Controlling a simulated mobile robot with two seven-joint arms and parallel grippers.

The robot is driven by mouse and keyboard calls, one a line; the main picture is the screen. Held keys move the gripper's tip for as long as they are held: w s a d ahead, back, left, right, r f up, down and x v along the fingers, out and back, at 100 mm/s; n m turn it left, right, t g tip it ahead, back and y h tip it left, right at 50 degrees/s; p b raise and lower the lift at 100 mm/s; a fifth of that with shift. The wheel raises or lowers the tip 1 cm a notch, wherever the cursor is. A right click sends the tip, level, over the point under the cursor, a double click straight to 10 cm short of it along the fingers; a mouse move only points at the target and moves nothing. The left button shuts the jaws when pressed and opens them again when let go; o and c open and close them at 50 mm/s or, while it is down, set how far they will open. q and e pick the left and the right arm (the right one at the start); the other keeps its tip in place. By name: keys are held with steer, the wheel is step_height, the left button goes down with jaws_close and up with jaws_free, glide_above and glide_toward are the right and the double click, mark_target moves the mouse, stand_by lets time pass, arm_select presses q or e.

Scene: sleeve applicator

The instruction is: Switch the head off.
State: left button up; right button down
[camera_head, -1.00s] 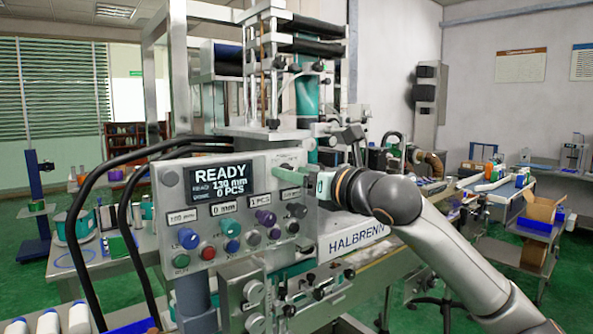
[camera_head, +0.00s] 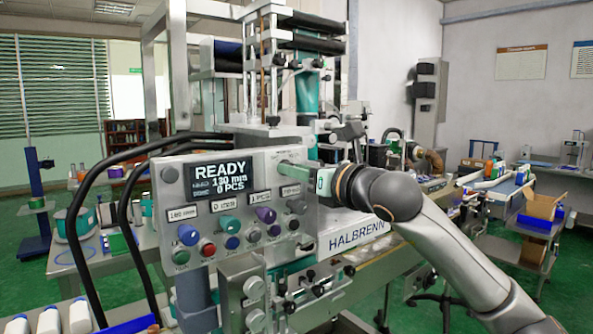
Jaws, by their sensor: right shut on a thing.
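My left gripper is out of view.
Black hoses (camera_head: 88,205) loop out left of the panel. The machine's column and rollers (camera_head: 305,45) rise behind it. White bottles (camera_head: 78,318) stand at the lower left. A side table with a cardboard box (camera_head: 541,206) is at the right.

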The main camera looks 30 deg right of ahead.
steer(key=shift+a+n+b, duration=0.1)
steer(key=shift+n+b, duration=1.35)
steer(key=shift+n, duration=7.55)
steer(key=c, duration=0.6)
jaws_free()
